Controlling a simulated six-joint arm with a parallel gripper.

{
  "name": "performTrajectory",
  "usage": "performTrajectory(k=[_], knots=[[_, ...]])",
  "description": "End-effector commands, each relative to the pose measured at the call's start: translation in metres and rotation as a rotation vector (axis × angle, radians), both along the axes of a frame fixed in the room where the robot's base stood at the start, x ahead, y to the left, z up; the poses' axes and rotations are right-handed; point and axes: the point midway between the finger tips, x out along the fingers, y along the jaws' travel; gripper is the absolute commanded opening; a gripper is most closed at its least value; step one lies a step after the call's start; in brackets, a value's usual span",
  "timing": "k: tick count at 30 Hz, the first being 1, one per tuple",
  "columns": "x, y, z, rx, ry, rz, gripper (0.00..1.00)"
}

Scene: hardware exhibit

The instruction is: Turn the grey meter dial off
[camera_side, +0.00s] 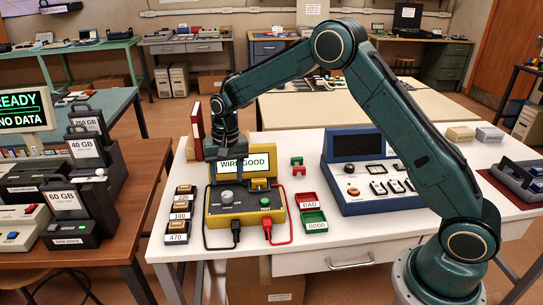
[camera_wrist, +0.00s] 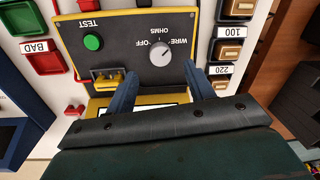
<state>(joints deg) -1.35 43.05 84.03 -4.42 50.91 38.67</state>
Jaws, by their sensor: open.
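The meter (camera_side: 247,221) is a yellow box with a dark face on the white table. Its screen (camera_side: 249,163) reads WIRE GOOD. The grey dial (camera_side: 228,197) is on the left of the face in the side view. In the wrist view the dial (camera_wrist: 161,54) appears upside down, among the labels OFF, OHMS and WIRE. Its pale mark seems to lean toward WIRE, but is small. My gripper (camera_wrist: 162,76) is open and empty, its two blue fingers apart, on the screen side of the dial and not around it. In the side view my gripper (camera_side: 222,158) hangs above the meter, partly covering the screen.
A green TEST button (camera_side: 265,202) and black and red plugs are on the meter. Labelled resistor boxes (camera_side: 178,226) stand left. Red BAD (camera_side: 308,202) and green GOOD (camera_side: 313,221) bins stand right, with a blue console (camera_side: 375,185) beyond. Clear table lies in front.

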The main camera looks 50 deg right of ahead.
Motion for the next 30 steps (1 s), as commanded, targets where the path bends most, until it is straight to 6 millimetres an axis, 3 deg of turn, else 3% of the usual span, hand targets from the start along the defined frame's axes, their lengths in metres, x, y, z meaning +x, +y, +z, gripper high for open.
performTrajectory(k=[6, 12, 25, 30], knots=[[0.000, 0.002, -0.032, 0.000, 0.002, 0.000, 0.53], [0.002, 0.003, -0.050, 0.001, 0.001, 0.001, 0.53], [0.002, 0.003, -0.056, 0.001, -0.001, 0.001, 0.53], [0.002, 0.003, -0.056, 0.001, -0.001, 0.001, 0.20]])
